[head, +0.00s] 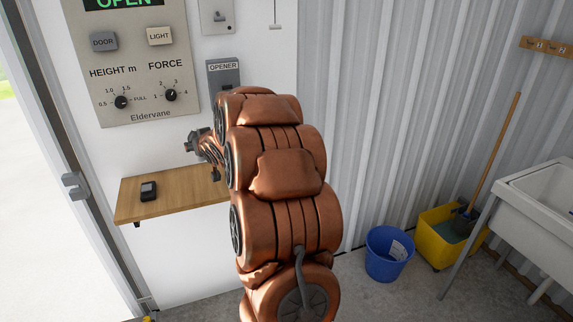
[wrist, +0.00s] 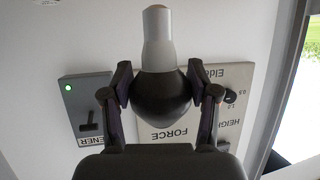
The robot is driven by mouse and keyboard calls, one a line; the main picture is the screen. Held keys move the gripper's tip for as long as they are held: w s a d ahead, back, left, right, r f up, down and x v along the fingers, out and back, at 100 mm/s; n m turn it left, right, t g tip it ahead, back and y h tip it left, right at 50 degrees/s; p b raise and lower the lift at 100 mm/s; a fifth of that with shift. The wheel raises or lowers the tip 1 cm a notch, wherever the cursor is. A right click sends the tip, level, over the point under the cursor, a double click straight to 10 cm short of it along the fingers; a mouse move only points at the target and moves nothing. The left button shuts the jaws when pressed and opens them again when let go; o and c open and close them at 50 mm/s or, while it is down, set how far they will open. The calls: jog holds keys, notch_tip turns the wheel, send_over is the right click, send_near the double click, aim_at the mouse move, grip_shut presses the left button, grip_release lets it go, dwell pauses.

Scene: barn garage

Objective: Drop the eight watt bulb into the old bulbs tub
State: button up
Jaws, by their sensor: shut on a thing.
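In the wrist view my gripper (wrist: 160,82) is shut on a bulb (wrist: 158,58), with a finger on each side of its dark round part. Its pale neck and small brownish tip point to the top of the picture. No wattage mark is readable on it. In the head view my gripper (head: 198,148) is partly hidden behind my copper arm, above a wooden shelf; the bulb is not clear there. A blue bucket (head: 389,254) with a white label stands on the floor to the right. The label is too small to read, so I cannot tell whether it is the old bulbs tub.
A control panel (head: 141,70) and an opener box (head: 223,74) are on the wall by my gripper. A small black device (head: 148,191) lies on the wooden shelf (head: 176,197). A yellow mop bucket (head: 440,252) and a white sink (head: 545,200) stand right of the blue bucket.

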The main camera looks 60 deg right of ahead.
jog(key=s+d+m+g+h+b, duration=0.3)
jog(key=d, duration=0.7)
jog(key=s+d+m+g+h+b, duration=0.2)
jog(key=s+d+m+g+b, duration=0.15)
jog(key=d, duration=0.55)
jog(key=s+d+m+g+h+b, duration=0.2)
jog(key=s+d+m+h+b, duration=0.15)
jog(key=d, duration=0.65)
jog(key=shift+s+d+f+m+g+b, duration=0.45)
jog(key=shift+f+m+g+b, duration=0.4)
jog(key=shift+f, duration=0.95)
jog(key=shift+s+d+f+m+g+b, duration=0.5)
jog(key=shift+f+b, duration=0.55)
jog(key=shift+f, duration=0.75)
jog(key=shift+s+d+f+m+g+b, duration=0.3)
jog(key=shift+d+f+m+g+b, duration=0.45)
jog(key=shift+f, duration=1.05)
jog(key=shift+a, duration=0.2)
jog(key=o, duration=0.9)
jog(key=shift+o, duration=0.2)
jog(key=shift+a+r, duration=0.1)
jog(key=shift+a, duration=0.1)
